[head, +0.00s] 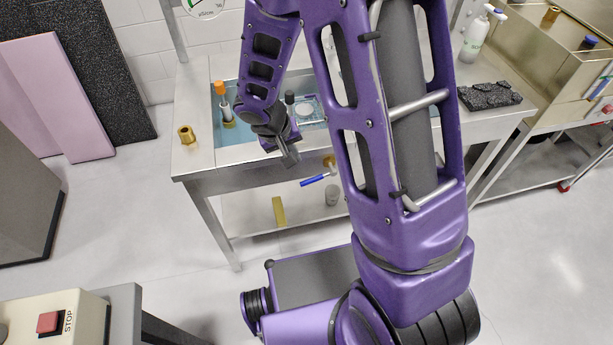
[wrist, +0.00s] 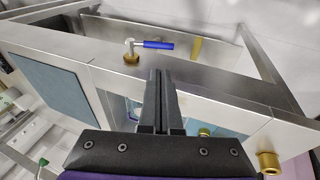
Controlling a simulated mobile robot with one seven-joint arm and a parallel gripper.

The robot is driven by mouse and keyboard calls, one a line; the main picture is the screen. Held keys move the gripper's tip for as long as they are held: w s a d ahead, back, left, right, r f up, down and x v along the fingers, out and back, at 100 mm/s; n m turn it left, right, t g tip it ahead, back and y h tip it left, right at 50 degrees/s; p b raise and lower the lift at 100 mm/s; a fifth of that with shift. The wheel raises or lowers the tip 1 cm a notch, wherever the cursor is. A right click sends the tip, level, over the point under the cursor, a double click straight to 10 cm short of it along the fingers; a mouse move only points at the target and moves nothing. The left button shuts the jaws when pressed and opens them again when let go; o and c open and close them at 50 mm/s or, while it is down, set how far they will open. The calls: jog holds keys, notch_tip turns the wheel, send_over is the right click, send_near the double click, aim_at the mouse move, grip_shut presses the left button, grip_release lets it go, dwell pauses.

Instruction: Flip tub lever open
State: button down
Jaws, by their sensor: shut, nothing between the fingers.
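The tub lever has a blue handle (head: 314,180) on a brass valve (head: 329,162) at the front face of the steel bench. In the wrist view the blue handle (wrist: 158,45) points right from the brass valve (wrist: 131,58). The tub (head: 219,141) is sunk in the bench top, with bluish content, partly hidden by my arm. My gripper (head: 291,158) is shut and empty above the bench's front edge, up and left of the handle. In the wrist view my gripper (wrist: 161,75) shows both fingers together, apart from the lever.
A brass fitting (head: 186,134) stands on the bench's left corner. Space in front of the handle looks clear.

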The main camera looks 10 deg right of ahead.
aim_at(309, 180)
jog(key=b+x, duration=0.1)
jog(key=x, duration=1.3)
jog(key=shift+w+f, duration=0.1)
jog(key=shift+f, duration=0.05)
